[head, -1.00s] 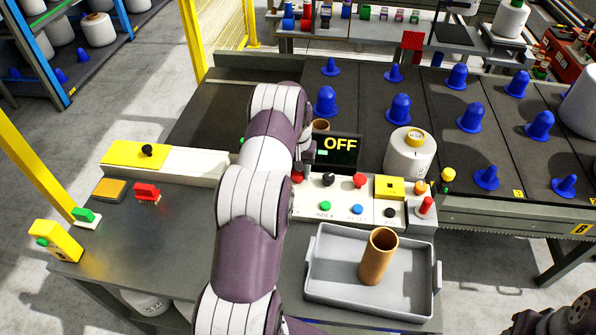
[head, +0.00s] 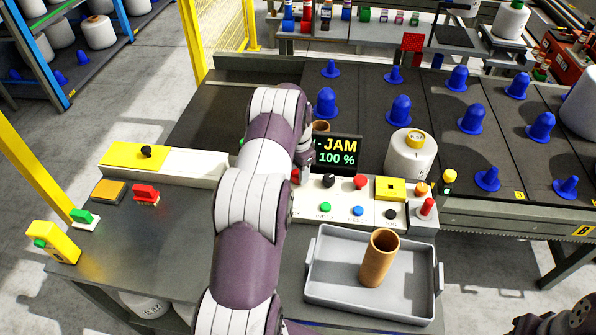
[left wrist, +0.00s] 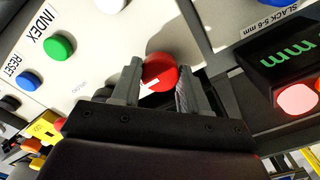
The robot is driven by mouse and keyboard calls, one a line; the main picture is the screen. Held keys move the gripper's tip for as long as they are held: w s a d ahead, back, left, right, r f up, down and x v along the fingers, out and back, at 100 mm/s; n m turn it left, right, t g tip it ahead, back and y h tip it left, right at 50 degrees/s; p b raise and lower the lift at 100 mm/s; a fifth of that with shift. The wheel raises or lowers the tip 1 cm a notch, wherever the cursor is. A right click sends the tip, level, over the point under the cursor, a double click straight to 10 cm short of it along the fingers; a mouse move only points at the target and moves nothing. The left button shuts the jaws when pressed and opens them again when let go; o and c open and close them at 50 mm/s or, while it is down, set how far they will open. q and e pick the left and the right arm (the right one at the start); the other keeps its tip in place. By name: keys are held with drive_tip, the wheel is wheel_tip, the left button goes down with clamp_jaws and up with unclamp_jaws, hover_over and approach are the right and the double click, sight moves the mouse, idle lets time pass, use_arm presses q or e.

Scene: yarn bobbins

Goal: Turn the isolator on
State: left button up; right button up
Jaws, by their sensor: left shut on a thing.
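The isolator, a round red knob (left wrist: 160,70) with a pale mark, sits on the white control panel (left wrist: 98,50). My left gripper (left wrist: 158,80) is shut on it, one finger on each side. In the head view the red knob (head: 296,176) shows only as a sliver beside my left arm, and the fingers are mostly hidden. The display (head: 337,152) behind the panel reads "JAM" and "100 %"; its left part is hidden by my arm. A dark part at the bottom right corner of the head view seems to be my right gripper; its jaws cannot be made out.
Beside the knob are a black knob (head: 328,181), a red button (head: 360,181), a green button (head: 325,207) and a blue button (head: 358,211). A grey tray (head: 322,279) with a brown tube (head: 379,258) stands in front. A white bobbin (head: 409,155) stands behind.

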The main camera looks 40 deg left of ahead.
use_arm(q)
drive_tip(key=shift+r, duration=0.1)
idle(0.3)
drive_tip(key=o, duration=1)
drive_tip(key=shift+o, duration=0.2)
wheel_tip(320, 180, up, 8)
drive_tip(key=shift+f+b, duration=0.2)
drive_tip(key=shift+b, duration=0.2)
wheel_tip(320, 180, up, 5)
drive_tip(key=p, duration=0.3)
drive_tip(key=shift+p, duration=0.3)
